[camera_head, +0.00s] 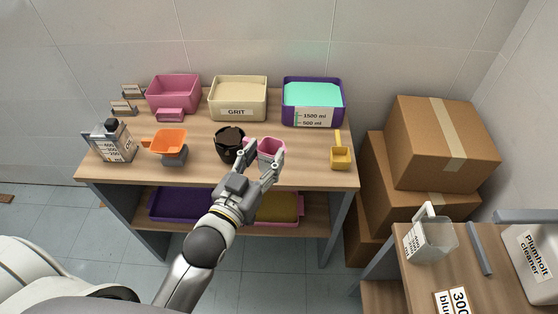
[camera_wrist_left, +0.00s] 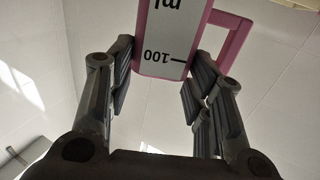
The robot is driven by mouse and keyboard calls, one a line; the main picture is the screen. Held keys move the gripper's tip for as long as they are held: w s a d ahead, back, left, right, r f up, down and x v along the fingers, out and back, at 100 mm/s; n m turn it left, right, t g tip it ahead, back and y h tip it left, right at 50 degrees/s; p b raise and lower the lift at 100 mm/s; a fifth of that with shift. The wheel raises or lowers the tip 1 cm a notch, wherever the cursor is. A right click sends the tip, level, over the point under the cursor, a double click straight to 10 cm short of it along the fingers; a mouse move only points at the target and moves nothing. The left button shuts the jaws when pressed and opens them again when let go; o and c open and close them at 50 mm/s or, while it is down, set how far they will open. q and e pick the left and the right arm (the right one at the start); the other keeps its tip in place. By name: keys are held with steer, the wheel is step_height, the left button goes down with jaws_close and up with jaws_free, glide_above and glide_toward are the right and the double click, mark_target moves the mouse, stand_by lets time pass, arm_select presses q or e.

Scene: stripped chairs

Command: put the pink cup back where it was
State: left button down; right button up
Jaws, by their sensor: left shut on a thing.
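The pink cup (camera_head: 270,148) is at the front middle of the wooden table (camera_head: 220,177), right of a dark brown pot (camera_head: 230,144). My left gripper (camera_head: 263,157) is shut on the cup from the front. In the left wrist view the pink cup (camera_wrist_left: 176,40) sits between the two fingers (camera_wrist_left: 160,85), with its white scale label marked 100 facing me and its pink handle at the right. Whether the cup's base touches the tabletop is hidden by the gripper. My right gripper is not in view.
An orange scoop (camera_head: 169,141) on a grey base and a clear jug (camera_head: 111,142) stand left. A yellow scoop (camera_head: 340,155) stands right. Pink (camera_head: 174,93), GRIT (camera_head: 238,98) and purple (camera_head: 313,101) bins line the back. Cardboard boxes (camera_head: 440,140) flank the table.

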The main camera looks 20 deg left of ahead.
mark_target(269, 148)
arm_select(q)
steer(key=w+f, duration=0.1)
steer(key=w, duration=0.1)
steer(key=w+f, duration=0.1)
steer(key=w, duration=0.2)
steer(key=w+f, duration=0.1)
steer(key=w, duration=0.2)
steer(key=shift+a+f+p, duration=0.25)
steer(key=shift+a+p, duration=0.05)
steer(key=shift+p, duration=0.1)
steer(key=shift+w+f, duration=0.75)
steer(key=shift+f, duration=0.7)
steer(key=shift+w+f, duration=0.7)
steer(key=shift+f, duration=0.8)
steer(key=shift+w+f, duration=0.75)
steer(key=shift+f, duration=0.7)
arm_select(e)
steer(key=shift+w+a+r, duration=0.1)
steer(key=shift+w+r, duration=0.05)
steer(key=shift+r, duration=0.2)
arm_select(q)
steer(key=shift+f+b, duration=0.15)
steer(key=shift+b, duration=0.15)
steer(key=c, duration=0.7)
jaws_free()
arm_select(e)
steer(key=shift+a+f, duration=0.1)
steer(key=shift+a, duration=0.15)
